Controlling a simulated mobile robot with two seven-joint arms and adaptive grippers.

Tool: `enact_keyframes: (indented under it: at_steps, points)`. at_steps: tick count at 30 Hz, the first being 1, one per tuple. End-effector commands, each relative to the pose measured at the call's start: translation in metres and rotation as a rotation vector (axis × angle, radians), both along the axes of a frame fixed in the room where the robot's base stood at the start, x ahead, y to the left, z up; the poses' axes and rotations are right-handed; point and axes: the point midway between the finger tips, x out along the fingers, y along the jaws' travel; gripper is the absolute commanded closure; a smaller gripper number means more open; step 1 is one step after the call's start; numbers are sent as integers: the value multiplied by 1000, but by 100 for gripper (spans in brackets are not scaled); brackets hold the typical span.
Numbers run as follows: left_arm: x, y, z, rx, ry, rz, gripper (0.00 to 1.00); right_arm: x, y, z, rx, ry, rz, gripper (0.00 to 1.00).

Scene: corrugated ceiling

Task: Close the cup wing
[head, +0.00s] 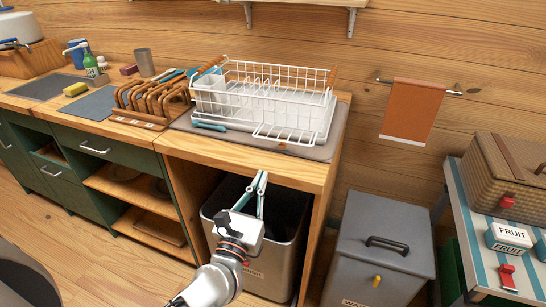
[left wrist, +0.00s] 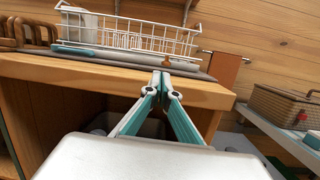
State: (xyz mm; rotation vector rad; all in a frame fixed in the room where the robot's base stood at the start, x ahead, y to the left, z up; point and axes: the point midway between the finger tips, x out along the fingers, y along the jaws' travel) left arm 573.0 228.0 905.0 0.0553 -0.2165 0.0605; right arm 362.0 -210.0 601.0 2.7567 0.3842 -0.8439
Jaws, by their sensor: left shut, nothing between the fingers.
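The white wire dish rack (head: 275,88) stands on a grey mat on the wooden counter. Its cup wing appears to be the small wire flap (head: 285,135) folded out low at the rack's front, over the mat; in the left wrist view I cannot clearly separate the wing from the rack (left wrist: 130,35). My left gripper (head: 262,174) is shut and empty, fingertips together, in front of the counter's front edge and apart from the wing. It also shows in the left wrist view (left wrist: 161,76), with the counter edge behind it. My right gripper is not in view.
The grey mat (head: 225,140) reaches near the counter's front edge (head: 245,165). A wooden holder (head: 150,105) stands left of the rack. A metal bin (head: 275,260) sits under the counter. A grey lidded bin (head: 375,255) and a striped cart (head: 480,250) stand to the right.

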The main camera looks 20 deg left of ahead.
Motion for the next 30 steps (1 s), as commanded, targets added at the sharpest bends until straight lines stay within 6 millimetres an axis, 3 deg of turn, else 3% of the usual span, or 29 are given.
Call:
enact_keyframes:
  at_steps: [7, 21, 30]
  points:
    - [19, 3, 5, -54, 2, -1, 100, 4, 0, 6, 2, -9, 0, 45]
    - [90, 7, 19, -49, 3, -2, 100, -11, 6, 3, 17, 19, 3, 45]
    - [100, 8, 20, -50, 5, -2, 100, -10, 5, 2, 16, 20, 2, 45]
